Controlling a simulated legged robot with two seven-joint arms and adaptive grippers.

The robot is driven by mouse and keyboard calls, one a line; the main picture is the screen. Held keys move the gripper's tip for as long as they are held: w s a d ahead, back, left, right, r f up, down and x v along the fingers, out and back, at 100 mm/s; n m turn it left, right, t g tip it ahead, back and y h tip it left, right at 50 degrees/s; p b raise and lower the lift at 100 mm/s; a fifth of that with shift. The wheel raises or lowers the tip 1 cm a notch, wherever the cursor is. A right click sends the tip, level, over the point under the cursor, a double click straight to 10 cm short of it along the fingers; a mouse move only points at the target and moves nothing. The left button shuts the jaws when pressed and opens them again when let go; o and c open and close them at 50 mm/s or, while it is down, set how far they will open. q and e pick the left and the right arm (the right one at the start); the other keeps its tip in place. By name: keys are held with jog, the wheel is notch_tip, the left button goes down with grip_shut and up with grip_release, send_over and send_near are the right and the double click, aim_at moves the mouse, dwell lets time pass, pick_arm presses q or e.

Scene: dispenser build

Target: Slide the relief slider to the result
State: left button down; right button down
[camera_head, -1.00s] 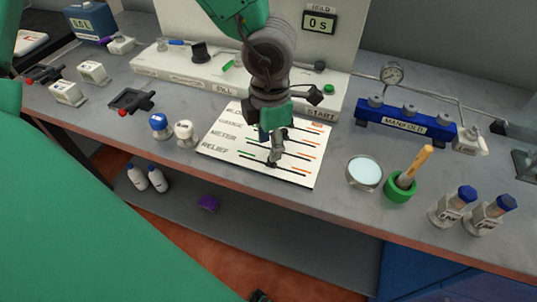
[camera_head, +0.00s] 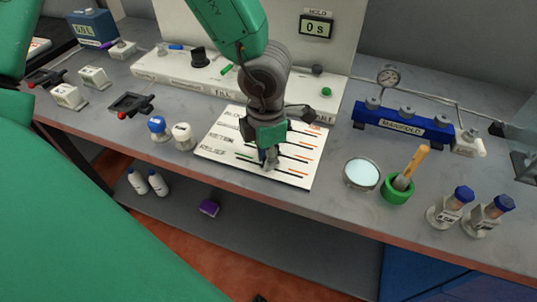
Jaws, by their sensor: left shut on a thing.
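The white slider board (camera_head: 220,148) lies flat on the bench with several labelled rows, RELIEF being the front one. Each row has a dark slot, with green marks toward the left and orange marks toward the right. My left gripper (camera_head: 270,163) points down over the front rows of the board, shut at about the middle of the RELIEF row. The relief slider's knob is hidden by the fingers. The gripper and wrist also cover parts of the upper rows. My right gripper does not show.
The dispenser panel (camera_head: 180,70) stands behind.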

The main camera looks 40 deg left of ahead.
aim_at(238, 156)
pick_arm(q)
jog(key=a+p, duration=0.1)
jog(key=a, duration=0.3)
jog(key=a+p, duration=0.1)
jog(key=a, duration=0.1)
jog(key=shift+s+r+p, duration=0.35)
jog(key=shift+r, duration=0.05)
jog(key=shift+a+f, duration=0.15)
jog(key=shift+a, duration=0.25)
jog(key=shift+d, duration=0.2)
jog(key=c, duration=1.5)
grip_release()
jog(key=shift+s+d, duration=0.1)
jog(key=shift+d, duration=0.15)
jog(key=shift+o, duration=0.2)
jog(key=shift+s+a, duration=0.2)
jog(key=shift+a, duration=0.3)
notch_tip(238, 156, up, 12)
